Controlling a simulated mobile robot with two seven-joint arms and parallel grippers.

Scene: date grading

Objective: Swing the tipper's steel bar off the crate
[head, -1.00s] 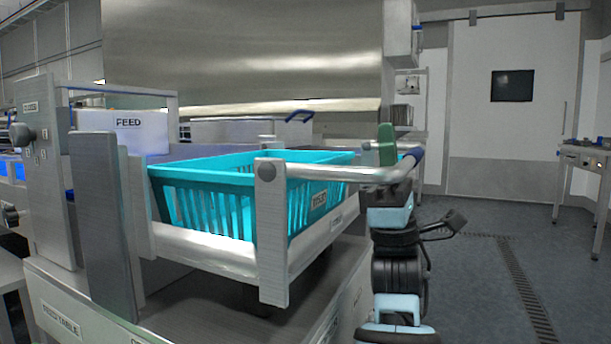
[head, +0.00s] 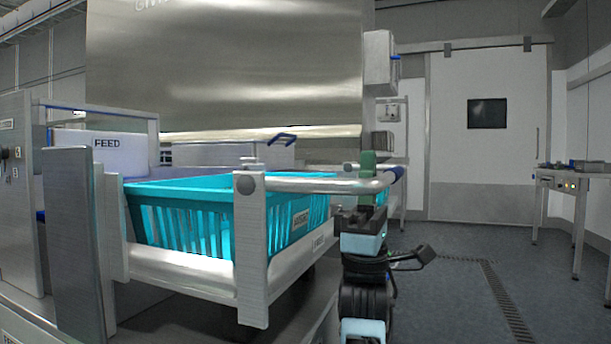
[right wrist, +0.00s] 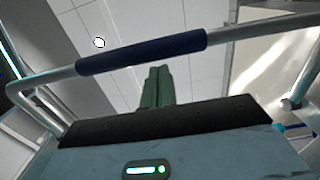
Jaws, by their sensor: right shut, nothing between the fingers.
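The steel bar (head: 310,186) of the tipper runs along the near side above the turquoise crate (head: 184,214), from a round pivot on the front post to a bent end with a blue grip (head: 397,172). The crate sits in the tipper's cradle. My right gripper (head: 368,160) is shut and empty, its green fingers pointing up on the inner side of the bar near the bend. In the right wrist view the fingers (right wrist: 157,85) stand below the blue sleeve (right wrist: 140,54) in the picture; whether they touch the bar I cannot tell. My left gripper is out of view.
A white FEED bin (head: 105,146) stands behind the crate at the left. A large steel hood (head: 230,70) hangs behind. A grey upright panel (head: 75,240) is at the near left. The floor at the right is open, up to a side table (head: 562,182).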

